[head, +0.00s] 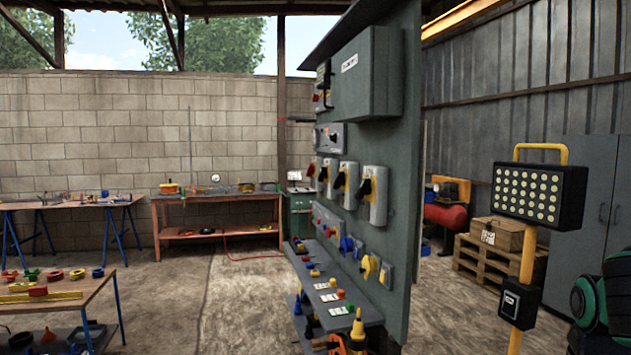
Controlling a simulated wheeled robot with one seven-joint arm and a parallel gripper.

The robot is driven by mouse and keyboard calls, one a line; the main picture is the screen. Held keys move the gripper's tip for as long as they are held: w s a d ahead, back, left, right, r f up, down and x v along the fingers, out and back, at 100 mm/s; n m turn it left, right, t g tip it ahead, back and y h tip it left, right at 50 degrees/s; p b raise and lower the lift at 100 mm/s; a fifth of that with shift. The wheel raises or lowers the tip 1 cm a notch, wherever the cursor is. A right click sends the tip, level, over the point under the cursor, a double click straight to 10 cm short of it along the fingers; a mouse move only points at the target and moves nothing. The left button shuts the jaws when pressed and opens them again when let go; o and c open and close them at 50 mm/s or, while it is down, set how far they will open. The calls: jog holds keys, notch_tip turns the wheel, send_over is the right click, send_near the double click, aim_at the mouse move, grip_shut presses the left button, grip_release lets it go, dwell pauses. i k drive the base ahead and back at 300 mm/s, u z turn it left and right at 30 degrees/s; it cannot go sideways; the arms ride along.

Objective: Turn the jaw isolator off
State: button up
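A tall grey-green control panel (405,150) stands right of the middle in the head view, seen at a steep angle. A row of grey isolator boxes with dark rotary handles and yellow parts is mounted at its mid height: a left one (329,166), a middle one (350,171) and a right one (380,205). Their labels are too small to read, so I cannot tell which is the jaw isolator. The handle positions are also unclear at this angle. My gripper is not in view.
A shelf (335,312) with tags and small coloured items juts from the panel's lower part. A yellow-posted lamp (540,194) stands at right. A workbench (60,292) is at lower left. Concrete floor (215,310) is clear between bench and panel.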

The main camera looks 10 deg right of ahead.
aim_at(322, 175)
jog(key=u, duration=0.35)
jog(key=i, duration=0.6)
jog(key=u, duration=1.05)
jog(key=i, duration=1.3)
jog(key=z, duration=0.25)
jog(key=i, duration=1.1)
jog(key=z, duration=0.9)
jog(key=i, duration=0.25)
jog(key=z, duration=0.15)
